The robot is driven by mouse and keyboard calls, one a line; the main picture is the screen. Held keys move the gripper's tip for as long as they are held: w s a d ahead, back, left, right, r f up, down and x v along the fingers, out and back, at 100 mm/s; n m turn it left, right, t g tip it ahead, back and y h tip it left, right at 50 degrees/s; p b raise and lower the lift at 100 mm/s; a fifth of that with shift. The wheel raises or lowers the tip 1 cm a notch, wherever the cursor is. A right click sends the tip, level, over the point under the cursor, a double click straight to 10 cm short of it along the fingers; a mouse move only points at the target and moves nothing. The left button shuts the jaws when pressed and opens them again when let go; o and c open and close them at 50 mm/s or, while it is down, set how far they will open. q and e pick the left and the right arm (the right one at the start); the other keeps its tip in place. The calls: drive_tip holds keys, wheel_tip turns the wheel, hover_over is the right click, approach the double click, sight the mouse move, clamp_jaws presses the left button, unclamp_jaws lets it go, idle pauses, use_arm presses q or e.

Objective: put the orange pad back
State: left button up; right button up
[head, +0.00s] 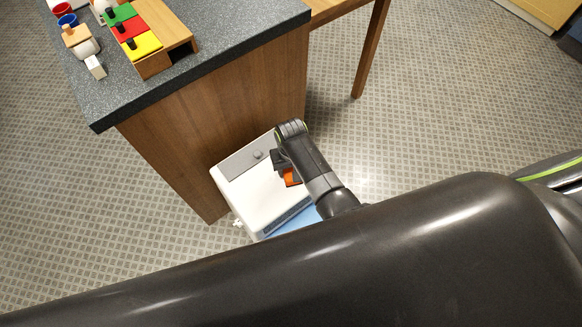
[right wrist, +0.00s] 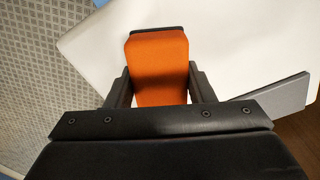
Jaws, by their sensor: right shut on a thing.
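The orange pad (right wrist: 158,66) is held between the two fingers of my right gripper (right wrist: 160,88) in the right wrist view. A dark strip shows along its far end. In the head view a small part of the orange pad (head: 291,177) shows beside my right gripper (head: 283,165), over the top of a white box-shaped unit. I cannot tell whether the pad touches the white surface. My left gripper is not in view.
The white unit (head: 251,200) with a grey strip (head: 245,158) and knob stands on the tiled floor against the wooden counter (head: 215,120). On the dark countertop stand a wooden stand with green, red and yellow pads (head: 140,45), cups and a small white block (head: 95,67).

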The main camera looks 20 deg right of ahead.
drive_tip(key=shift+f, duration=0.15)
drive_tip(key=o, duration=0.8)
drive_tip(key=shift+c, duration=0.2)
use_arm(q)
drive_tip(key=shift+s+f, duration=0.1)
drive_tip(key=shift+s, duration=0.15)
use_arm(e)
drive_tip(key=shift+o, duration=1.3)
use_arm(q)
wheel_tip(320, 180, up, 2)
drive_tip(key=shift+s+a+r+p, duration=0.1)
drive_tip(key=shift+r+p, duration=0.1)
drive_tip(key=shift+p, duration=0.9)
use_arm(e)
wheel_tip(320, 180, up, 12)
drive_tip(key=shift+r, duration=0.2)
